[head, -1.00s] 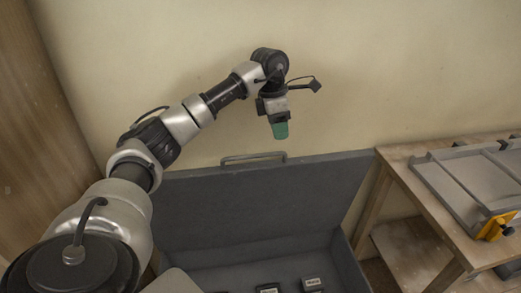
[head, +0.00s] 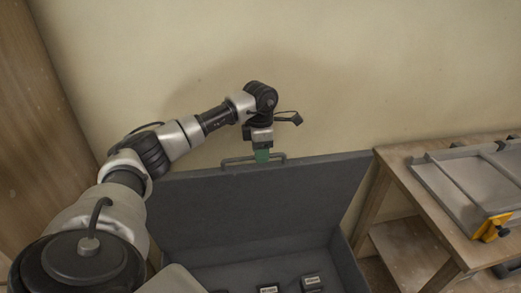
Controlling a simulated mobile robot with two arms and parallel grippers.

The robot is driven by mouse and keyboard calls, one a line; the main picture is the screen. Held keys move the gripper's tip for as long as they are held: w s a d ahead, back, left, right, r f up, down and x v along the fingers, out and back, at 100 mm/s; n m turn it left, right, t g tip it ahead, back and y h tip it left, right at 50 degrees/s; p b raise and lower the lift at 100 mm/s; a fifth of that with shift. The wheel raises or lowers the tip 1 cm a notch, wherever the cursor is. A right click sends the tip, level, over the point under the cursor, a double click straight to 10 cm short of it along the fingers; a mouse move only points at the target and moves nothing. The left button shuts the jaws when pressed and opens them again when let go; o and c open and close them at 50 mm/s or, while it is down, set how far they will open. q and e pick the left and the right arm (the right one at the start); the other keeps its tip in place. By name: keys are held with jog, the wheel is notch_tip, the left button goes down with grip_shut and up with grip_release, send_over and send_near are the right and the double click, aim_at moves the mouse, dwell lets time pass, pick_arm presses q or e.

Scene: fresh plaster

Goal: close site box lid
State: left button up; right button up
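The grey site box (head: 358,272) stands against the wall with its lid (head: 265,205) raised open. A grey bar handle (head: 232,161) sits along the lid's top edge. My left gripper (head: 262,156), with green fingertips, points down at the handle's right part. The fingertips overlap the handle in the head view; I cannot tell whether they touch it or how far apart they are. My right gripper is not in view.
Several small dark items with pale labels (head: 311,281) lie inside the box. A wooden workbench (head: 398,165) stands close on the right, bearing a grey metal frame tool (head: 460,187) with a yellow part. A wooden panel (head: 45,130) rises at the left.

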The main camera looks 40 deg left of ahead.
pick_arm(q)
jog(key=shift+f, duration=0.1)
grip_shut()
jog(key=shift+f, duration=0.1)
dwell(0.3)
